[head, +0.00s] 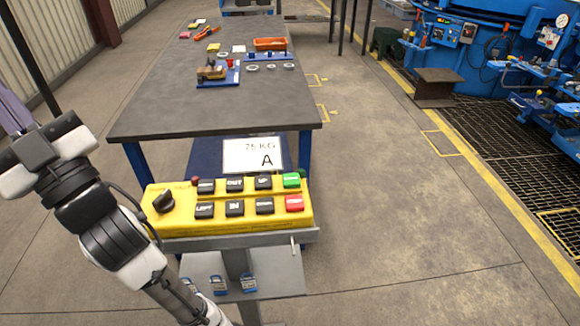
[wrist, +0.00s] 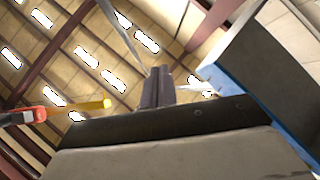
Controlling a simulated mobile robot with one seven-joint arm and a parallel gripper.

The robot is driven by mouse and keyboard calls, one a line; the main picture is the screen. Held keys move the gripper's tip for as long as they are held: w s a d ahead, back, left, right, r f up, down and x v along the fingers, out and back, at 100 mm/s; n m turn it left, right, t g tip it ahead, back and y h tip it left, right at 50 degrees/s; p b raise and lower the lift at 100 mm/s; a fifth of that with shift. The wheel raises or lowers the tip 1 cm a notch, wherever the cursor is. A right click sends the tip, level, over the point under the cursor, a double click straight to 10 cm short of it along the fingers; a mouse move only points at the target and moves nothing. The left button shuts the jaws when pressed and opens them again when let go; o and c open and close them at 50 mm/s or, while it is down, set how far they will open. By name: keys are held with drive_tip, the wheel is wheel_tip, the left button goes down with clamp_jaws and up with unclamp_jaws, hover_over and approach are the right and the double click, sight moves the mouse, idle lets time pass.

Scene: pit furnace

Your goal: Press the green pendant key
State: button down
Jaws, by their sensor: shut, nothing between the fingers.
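The yellow pendant (head: 230,222) lies tilted on a grey stand in front of the table in the head view. Its green key (head: 291,180) is at the upper right corner, above a red key (head: 294,203). Several black keys fill the middle, and a black knob (head: 163,202) is at the left. My gripper (head: 10,108) is at the far left edge of the head view, well left of the pendant and apart from it. In the wrist view its dark fingers (wrist: 158,86) are together with nothing between them. The pendant keys do not show in the wrist view.
A dark table (head: 170,105) behind the pendant carries trays, tools and small parts. A white sign (head: 252,155) reading 75 KG A stands behind the pendant. Blue machinery (head: 480,50) is far right. Floor right of the pendant is clear.

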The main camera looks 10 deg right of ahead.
drive_tip(key=w+d+f+m+t+h+p, duration=0.2)
drive_tip(key=w+d+m+h, duration=0.3)
drive_tip(key=w, duration=0.4)
drive_tip(key=w+d+f+m+t+h+p, duration=0.1)
drive_tip(key=w+d+f+m+h+p, duration=0.15)
drive_tip(key=w+d+h, duration=0.5)
drive_tip(key=w+d+f+m+g+h+p, duration=0.1)
drive_tip(key=w+d+f+g+h+p, duration=0.2)
drive_tip(key=d, duration=0.4)
drive_tip(key=w+d+f+m+g+h+p, duration=0.1)
drive_tip(key=w+d+f+h, duration=0.15)
drive_tip(key=w+d, duration=0.4)
drive_tip(key=n+g, duration=1.1)
drive_tip(key=n, duration=0.2)
hover_over(294, 180)
wheel_tip(294, 180, down, 5)
drive_tip(key=shift+r, duration=0.2)
drive_tip(key=shift+f, duration=0.1)
wheel_tip(294, 180, down, 9)
drive_tip(key=b, duration=0.7)
drive_tip(key=shift+r, duration=0.2)
